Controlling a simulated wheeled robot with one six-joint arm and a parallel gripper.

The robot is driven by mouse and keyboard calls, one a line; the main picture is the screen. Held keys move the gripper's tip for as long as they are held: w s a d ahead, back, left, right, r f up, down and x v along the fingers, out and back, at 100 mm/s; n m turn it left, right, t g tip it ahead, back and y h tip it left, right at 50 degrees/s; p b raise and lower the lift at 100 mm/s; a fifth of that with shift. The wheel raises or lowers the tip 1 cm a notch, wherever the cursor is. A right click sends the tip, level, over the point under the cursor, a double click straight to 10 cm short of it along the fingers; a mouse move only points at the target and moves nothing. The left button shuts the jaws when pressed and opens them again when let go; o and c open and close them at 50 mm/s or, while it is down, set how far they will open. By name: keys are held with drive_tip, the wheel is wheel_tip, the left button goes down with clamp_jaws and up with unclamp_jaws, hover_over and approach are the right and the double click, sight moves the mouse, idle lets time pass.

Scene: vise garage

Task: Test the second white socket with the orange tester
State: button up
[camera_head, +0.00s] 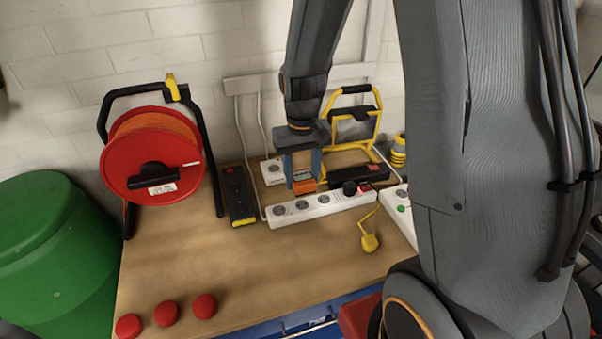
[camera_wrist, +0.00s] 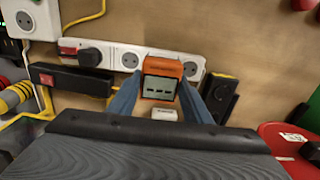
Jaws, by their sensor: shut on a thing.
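My gripper (camera_head: 302,180) is shut on the orange tester (camera_head: 304,187), which has a small grey screen. In the wrist view the tester (camera_wrist: 160,79) sits between my two blue fingers, its screen showing dashes. A white power strip (camera_head: 336,206) lies on the bench, with round sockets, a black plug and a red switch. The tester is at the strip's rear edge, just behind the second socket from the left (camera_head: 302,205). In the wrist view it hides that socket, with open sockets on either side. I cannot tell whether it touches the strip.
A black power strip (camera_head: 238,194) and a small white socket box (camera_head: 273,172) stand to the left. A red cable reel (camera_head: 152,184) is further left. A yellow work lamp (camera_head: 352,125) stands behind. A yellow plug (camera_head: 370,242) and several red caps (camera_head: 167,313) lie in front. The front middle is clear.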

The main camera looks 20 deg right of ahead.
drive_tip(key=shift+f, duration=0.1)
drive_tip(key=b, duration=0.5)
hover_over(302, 204)
drive_tip(key=shift+f, duration=2.8)
drive_tip(key=shift+s+p, duration=0.1)
drive_tip(key=shift+p, duration=0.7)
drive_tip(key=shift+f+b, duration=0.3)
drive_tip(key=shift+f, duration=0.3)
drive_tip(key=o, duration=1.6)
drive_tip(key=shift+r+b, duration=0.9)
drive_tip(key=shift+r, duration=3)
